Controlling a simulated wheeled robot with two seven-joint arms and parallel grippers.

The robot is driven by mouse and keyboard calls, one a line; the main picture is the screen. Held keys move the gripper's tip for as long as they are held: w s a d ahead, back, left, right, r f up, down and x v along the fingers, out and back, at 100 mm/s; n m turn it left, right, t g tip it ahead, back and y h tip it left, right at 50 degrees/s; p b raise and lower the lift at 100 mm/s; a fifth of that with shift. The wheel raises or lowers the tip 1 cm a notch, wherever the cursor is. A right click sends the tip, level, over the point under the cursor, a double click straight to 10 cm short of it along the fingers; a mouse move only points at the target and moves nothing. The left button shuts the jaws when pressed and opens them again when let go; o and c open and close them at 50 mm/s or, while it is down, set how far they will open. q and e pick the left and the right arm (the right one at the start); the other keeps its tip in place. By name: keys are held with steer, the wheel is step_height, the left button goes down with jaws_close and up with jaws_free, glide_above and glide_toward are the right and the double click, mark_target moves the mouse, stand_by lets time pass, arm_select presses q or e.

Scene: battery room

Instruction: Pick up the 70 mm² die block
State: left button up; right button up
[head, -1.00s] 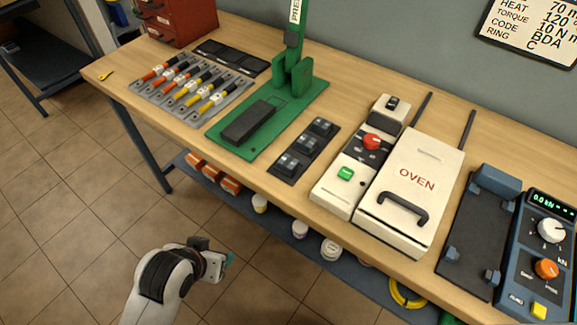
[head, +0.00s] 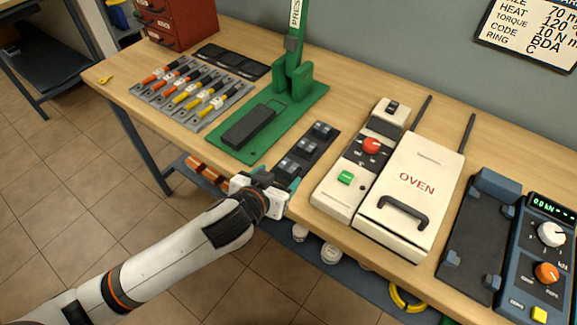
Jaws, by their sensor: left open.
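Three dark die blocks stand in a row on a black mat (head: 311,158) beside the green press: a far one (head: 321,130), a middle one (head: 304,146) and a near one (head: 287,167). Their size marks are too small to read, so I cannot tell which is the 70 mm² die block. My left gripper (head: 277,175) is open at the near end of the mat, with its teal fingertips apart around the near block's front part. The gripper partly hides that block, and I cannot tell whether the fingers touch it. My right gripper is not in view.
The green press (head: 268,120) stands left of and behind the mat. The white oven (head: 415,185) and its control box (head: 350,170) stand close on the right. A rack of coloured-handled tools (head: 190,92) lies at the left. A wall sign (head: 530,32) shows a size starting with 70.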

mark_target(288, 166)
arm_select(q)
steer(key=x, duration=0.4)
steer(key=p+x, duration=0.1)
steer(key=x, duration=0.2)
steer(key=shift+w+a+f, duration=0.15)
steer(key=shift+a+f, duration=0.05)
